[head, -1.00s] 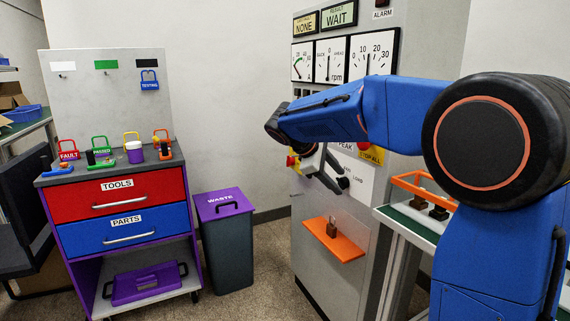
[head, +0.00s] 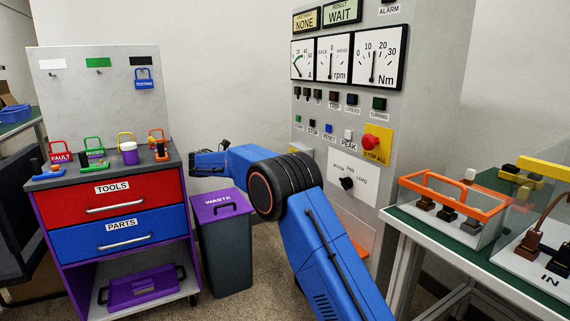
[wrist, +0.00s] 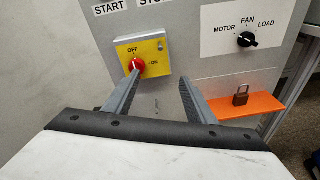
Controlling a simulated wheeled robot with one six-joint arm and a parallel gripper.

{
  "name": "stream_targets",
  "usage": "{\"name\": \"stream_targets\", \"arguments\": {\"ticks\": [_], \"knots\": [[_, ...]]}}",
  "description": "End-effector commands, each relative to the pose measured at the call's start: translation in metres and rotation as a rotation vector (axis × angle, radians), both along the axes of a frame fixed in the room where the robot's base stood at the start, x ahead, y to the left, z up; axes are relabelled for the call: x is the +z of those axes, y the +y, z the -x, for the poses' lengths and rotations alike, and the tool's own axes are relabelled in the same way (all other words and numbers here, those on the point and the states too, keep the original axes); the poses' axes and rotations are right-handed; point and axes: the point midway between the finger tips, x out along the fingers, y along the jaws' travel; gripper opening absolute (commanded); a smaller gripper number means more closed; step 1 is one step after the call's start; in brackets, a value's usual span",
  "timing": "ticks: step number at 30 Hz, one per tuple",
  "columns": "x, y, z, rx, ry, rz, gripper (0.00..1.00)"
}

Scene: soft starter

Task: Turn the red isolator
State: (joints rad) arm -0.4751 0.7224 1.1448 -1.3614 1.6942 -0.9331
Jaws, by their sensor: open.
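The red isolator (wrist: 137,65) is a round knob on a yellow plate (wrist: 152,47) marked OFF and ON in the wrist view. Its pale mark seems to point up toward OFF. My gripper (wrist: 159,77) is open and empty. Its left finger appears just below the knob, and its right finger is well to the right over grey panel. The knob is not between the fingers, and I cannot tell whether the left one touches it.
A red stop button (head: 374,142) is higher up. The waste bin (head: 224,245) and tool cart (head: 118,240) stand left.

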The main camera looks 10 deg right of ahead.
Motion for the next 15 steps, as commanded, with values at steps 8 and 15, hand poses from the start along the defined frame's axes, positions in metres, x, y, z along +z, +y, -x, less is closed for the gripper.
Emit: {"name": "stream_targets", "arguments": {"ticks": [8,15], "knots": [[-0.031,0.057,-0.03,0.026,0.032,0.152,0.51],[-0.035,0.062,-0.035,0.026,0.036,0.183,0.51]]}}
